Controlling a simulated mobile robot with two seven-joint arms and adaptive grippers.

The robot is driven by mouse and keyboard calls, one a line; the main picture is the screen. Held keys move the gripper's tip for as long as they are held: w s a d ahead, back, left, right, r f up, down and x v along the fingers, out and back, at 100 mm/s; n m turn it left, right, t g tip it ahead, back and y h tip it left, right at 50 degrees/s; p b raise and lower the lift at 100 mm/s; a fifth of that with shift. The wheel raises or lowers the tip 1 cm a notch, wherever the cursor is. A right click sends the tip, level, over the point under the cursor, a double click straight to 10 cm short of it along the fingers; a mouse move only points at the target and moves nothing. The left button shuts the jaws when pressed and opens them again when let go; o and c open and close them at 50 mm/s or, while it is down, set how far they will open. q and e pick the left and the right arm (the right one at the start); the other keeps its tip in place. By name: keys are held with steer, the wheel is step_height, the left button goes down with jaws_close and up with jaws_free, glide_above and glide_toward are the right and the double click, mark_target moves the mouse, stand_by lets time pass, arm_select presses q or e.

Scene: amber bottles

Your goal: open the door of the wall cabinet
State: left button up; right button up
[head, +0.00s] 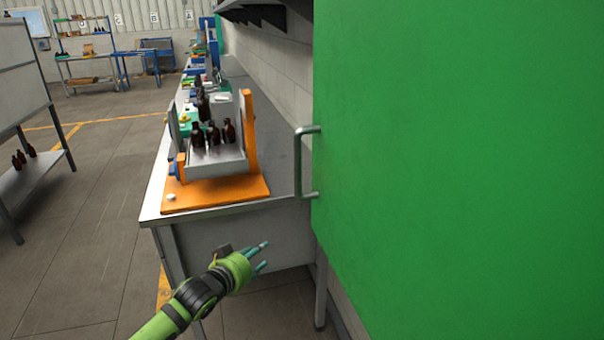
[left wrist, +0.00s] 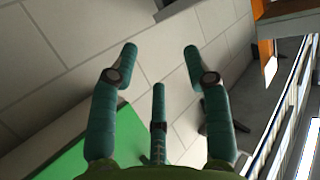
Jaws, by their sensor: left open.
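The wall cabinet's green door (head: 460,170) fills the right side of the head view. Its grey bar handle (head: 299,165) stands upright at the door's left edge. The door looks shut, though its far edges are out of view. My left gripper (head: 264,256) is open and empty, below and to the left of the handle, apart from it. In the left wrist view the open fingers (left wrist: 160,62) point toward a pale block wall, and a green panel (left wrist: 85,155) shows at lower left, probably the cabinet. The handle does not show there. My right gripper is not in view.
A long grey workbench (head: 230,213) runs along the wall left of the cabinet. An orange stand (head: 215,195) with several amber bottles (head: 213,133) is at its near end. A rack (head: 33,185) stands at far left. The floor (head: 100,170) between is clear.

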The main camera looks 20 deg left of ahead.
arm_select(q)
steer(key=s+d+r+m+t+h+p, duration=0.1)
steer(key=d+r, duration=0.1)
steer(key=r, duration=0.7)
steer(key=d+r+m+t+h, duration=0.1)
steer(key=d+r+h, duration=0.15)
steer(key=r, duration=0.65)
steer(key=m+h, duration=0.1)
steer(key=h, duration=0.1)
glide_toward(298, 162)
steer(key=x, duration=0.3)
steer(key=shift+y, duration=0.25)
steer(key=p+x, duration=0.3)
steer(key=x, duration=0.3)
steer(key=shift+w+d+r, duration=0.1)
steer(key=shift+d+r, duration=0.05)
steer(key=shift+r, duration=0.05)
steer(key=shift+w+d+f+p, duration=0.15)
steer(key=shift+w+d+p, duration=0.1)
steer(key=shift+w+p, duration=0.25)
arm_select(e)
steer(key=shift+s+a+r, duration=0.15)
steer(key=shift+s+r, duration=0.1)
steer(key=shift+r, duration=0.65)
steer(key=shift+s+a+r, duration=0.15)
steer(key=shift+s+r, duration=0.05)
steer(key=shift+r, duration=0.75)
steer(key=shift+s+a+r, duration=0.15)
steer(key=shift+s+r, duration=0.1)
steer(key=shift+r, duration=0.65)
